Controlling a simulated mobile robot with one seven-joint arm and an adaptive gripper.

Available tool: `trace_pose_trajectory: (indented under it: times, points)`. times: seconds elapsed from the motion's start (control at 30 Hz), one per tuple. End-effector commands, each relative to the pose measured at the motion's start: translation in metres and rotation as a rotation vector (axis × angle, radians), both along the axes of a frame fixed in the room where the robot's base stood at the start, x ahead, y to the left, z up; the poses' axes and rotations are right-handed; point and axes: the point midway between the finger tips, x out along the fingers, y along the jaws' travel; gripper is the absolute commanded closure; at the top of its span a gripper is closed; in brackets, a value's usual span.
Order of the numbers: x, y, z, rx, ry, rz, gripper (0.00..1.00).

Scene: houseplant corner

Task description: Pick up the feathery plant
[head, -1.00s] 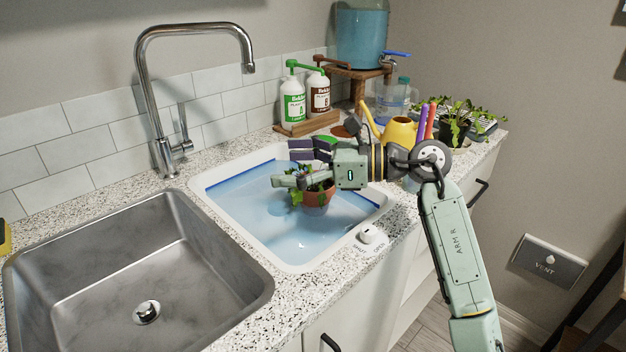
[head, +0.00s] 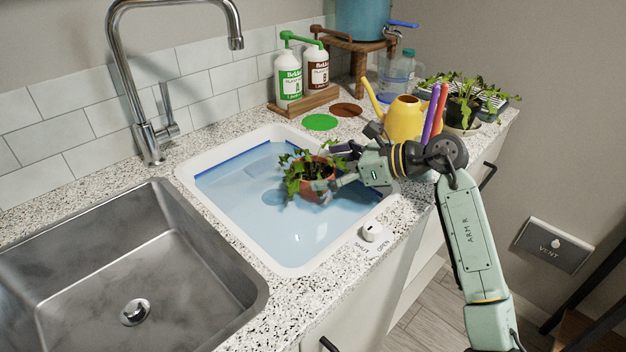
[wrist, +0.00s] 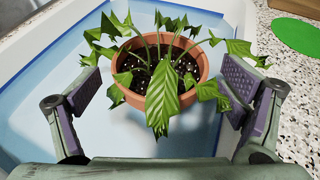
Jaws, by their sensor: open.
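A leafy green plant (head: 297,172) grows in a terracotta pot (head: 318,189), which stands upright in the blue-lined white basin. In the wrist view the plant (wrist: 165,88) has pointed, notched leaves that spread over the rim of the pot (wrist: 195,65) and dark soil. My gripper (head: 334,170) is low at the pot's right side. In the wrist view its open jaws (wrist: 163,95) have one purple-padded finger to each side of the pot, with gaps showing. Another leafy plant (head: 466,90) stands in a dark pot at the counter's far right. I cannot tell which plant is meant by feathery.
The basin's white rim (head: 255,258) surrounds the pot. A yellow watering can (head: 403,120) stands close behind my gripper. A purple and red pair of handles (head: 433,115) is beside it. Two bottles (head: 290,80) stand at the back. A steel sink (head: 120,275) lies left, under a tall faucet (head: 145,75).

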Motion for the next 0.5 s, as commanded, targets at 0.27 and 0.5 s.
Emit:
trace_pose_trajectory:
  times: [0.27,0.5]
  points:
    - [0.013,0.033,-0.013,0.001,0.0,0.002,0.09]
    - [0.013,0.033,-0.014,0.0,0.0,0.001,0.12]
